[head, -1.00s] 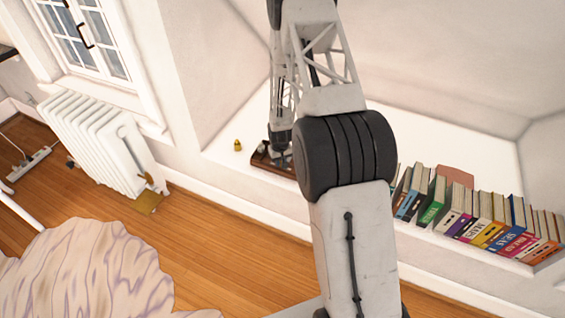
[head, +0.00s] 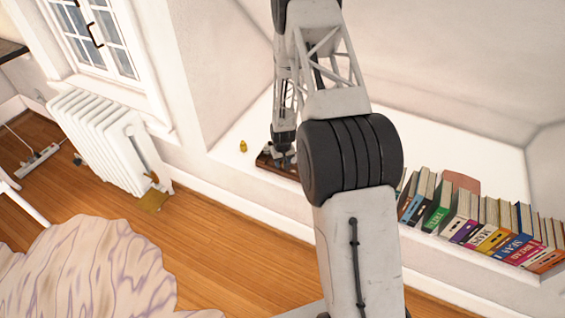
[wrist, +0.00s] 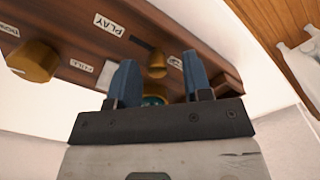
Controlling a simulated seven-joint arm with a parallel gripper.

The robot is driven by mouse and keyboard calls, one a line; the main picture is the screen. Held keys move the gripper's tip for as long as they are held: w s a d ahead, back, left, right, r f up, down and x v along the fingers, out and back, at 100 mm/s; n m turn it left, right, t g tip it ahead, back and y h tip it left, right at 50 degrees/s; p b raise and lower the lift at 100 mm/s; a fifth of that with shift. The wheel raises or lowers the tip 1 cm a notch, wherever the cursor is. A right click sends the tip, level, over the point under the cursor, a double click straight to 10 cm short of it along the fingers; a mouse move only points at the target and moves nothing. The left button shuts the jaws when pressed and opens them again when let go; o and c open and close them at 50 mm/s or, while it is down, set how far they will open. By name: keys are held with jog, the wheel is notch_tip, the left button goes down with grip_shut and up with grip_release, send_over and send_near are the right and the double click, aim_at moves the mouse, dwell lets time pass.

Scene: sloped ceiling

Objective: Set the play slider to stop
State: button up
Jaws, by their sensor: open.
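A brown wooden panel (wrist: 75,40) fills the upper part of the wrist view, with a white PLAY label (wrist: 109,24) on it. A brass knob (wrist: 156,68) shows beyond and between my fingertips; I cannot tell whether it is the play slider or whether a finger touches it. My gripper (wrist: 160,75) is open, its two blue fingers apart and close to the panel. In the head view, the brown device (head: 264,161) sits on the white ledge, partly hidden by my arm. My gripper (head: 283,158) is over it. No stop label is readable.
A larger brass knob (wrist: 31,61) stands on the panel at left. A small brass object (head: 243,147) stands on the ledge left of the device. A row of books (head: 480,225) lines the ledge at right. A white radiator (head: 105,140) stands at left.

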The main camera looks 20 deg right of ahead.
jog(key=shift+r, duration=3.85)
jog(key=shift+r, duration=0.3)
jog(key=s+a+r, duration=0.2)
jog(key=s+r, duration=0.4)
jog(key=r, duration=0.7)
jog(key=s+a+r+t, duration=0.15)
jog(key=s+r, duration=0.35)
jog(key=r, duration=0.7)
jog(key=s+a+r, duration=0.3)
jog(key=s+r, duration=0.3)
jog(key=r, duration=0.7)
jog(key=s+a+r, duration=0.1)
jog(key=s+r, duration=0.3)
jog(key=s, duration=0.6)
jog(key=s+a+r, duration=0.1)
jog(key=s+r, duration=0.4)
jog(key=s, duration=0.6)
jog(key=s+a+r+t, duration=0.1)
jog(key=s+r, duration=0.3)
jog(key=s, duration=0.7)
jog(key=shift+a+r, duration=0.35)
jog(key=shift+a, duration=0.15)
